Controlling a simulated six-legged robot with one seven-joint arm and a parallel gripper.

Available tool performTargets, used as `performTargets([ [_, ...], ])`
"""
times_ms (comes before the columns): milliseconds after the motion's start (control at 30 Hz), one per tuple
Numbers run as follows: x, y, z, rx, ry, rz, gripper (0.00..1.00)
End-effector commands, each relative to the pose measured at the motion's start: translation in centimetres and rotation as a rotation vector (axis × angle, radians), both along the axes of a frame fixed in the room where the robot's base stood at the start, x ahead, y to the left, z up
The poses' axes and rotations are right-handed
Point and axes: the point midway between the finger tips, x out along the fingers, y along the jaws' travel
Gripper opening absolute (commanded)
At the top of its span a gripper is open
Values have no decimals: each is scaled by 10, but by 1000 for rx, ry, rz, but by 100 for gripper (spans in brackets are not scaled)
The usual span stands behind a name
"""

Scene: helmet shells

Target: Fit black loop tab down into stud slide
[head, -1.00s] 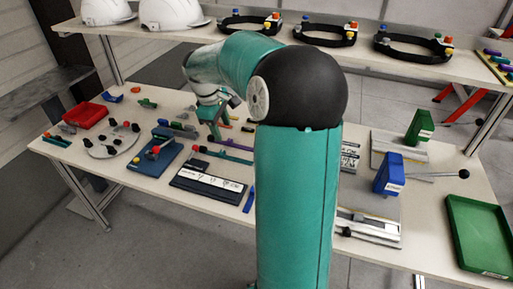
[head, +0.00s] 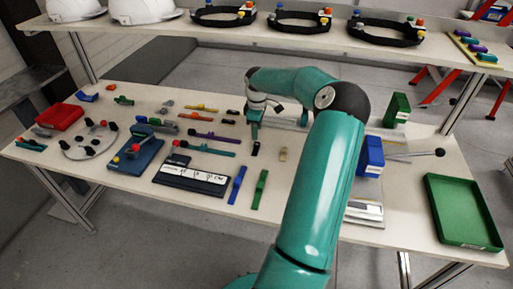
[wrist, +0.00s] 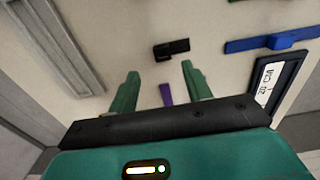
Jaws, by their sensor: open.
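A small black piece (head: 256,148), which looks like the loop tab, lies on the table just below my gripper (head: 254,130). In the wrist view the black piece (wrist: 171,48) lies just beyond the fingertips, roughly in line with the gap between them. My gripper (wrist: 159,68) is open and empty, its two green fingers apart and not touching the piece. Which part is the stud slide I cannot tell; a purple strip (head: 213,137) lies to the left, and its end (wrist: 165,95) shows between the fingers in the wrist view.
A blue strip (head: 237,185) and a green strip (head: 260,190) lie in front, beside a black labelled tray (head: 192,179). A beige piece (head: 283,154) lies right of the black one. A blue block (head: 370,157) stands right; a shelf (head: 300,38) with headbands runs above the back.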

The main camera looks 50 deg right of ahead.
Motion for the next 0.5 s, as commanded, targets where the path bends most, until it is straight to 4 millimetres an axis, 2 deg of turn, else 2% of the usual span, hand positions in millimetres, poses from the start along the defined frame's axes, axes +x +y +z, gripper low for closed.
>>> performTargets([
  [233,-1,2,-21,4,-1,0,49],
  [500,-3,3,-59,2,-1,0,49],
])
